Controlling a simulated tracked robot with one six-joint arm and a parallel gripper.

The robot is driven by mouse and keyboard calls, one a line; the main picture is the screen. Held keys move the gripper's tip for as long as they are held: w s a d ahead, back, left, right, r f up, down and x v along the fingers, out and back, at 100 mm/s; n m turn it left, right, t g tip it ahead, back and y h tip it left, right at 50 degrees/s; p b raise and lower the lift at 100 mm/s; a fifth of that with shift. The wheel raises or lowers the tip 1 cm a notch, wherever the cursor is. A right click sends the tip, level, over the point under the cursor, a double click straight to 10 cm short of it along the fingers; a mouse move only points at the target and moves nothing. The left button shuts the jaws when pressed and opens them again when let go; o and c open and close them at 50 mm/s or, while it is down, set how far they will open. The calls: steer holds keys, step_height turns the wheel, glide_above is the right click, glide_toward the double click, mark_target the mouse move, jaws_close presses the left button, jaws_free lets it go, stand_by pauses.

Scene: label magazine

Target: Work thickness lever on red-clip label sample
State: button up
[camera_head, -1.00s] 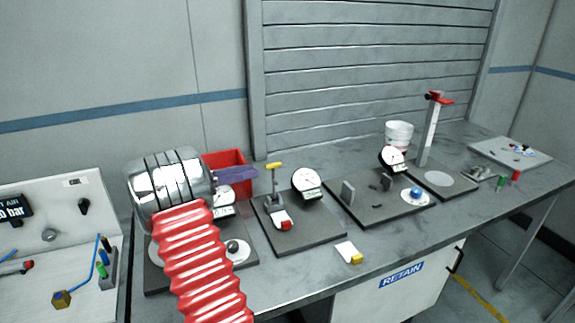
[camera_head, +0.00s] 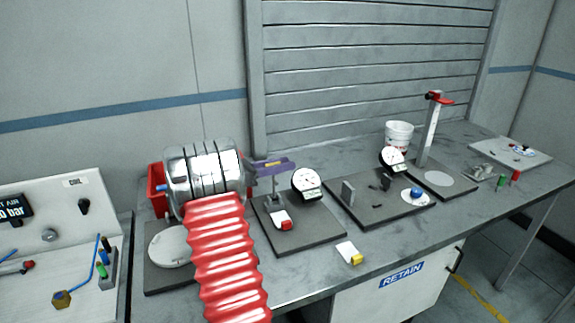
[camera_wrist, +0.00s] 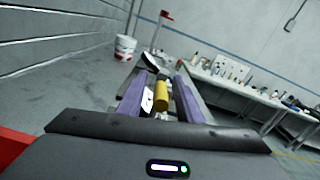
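The thickness gauge has a round white dial (camera_head: 306,182) and a dark base plate (camera_head: 315,232). Its lever has a yellow handle (camera_head: 272,164) on a grey upright post. A white label sample with a red clip (camera_head: 281,221) lies at the foot of the post. My gripper (camera_head: 287,163) has purple fingers level with the handle. In the wrist view the yellow handle (camera_wrist: 162,96) shows between the two fingers of my gripper (camera_wrist: 160,88), with a gap on each side. My gripper is open and grips nothing.
A label with a yellow clip (camera_head: 350,253) lies at the table's front. Right of the gauge is another dark plate (camera_head: 350,205) with a blue-knobbed piece (camera_head: 416,194). A white bucket (camera_head: 399,134) stands behind.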

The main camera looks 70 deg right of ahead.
steer(key=shift+x, duration=1.15)
steer(key=shift+c, duration=0.4)
jaws_close()
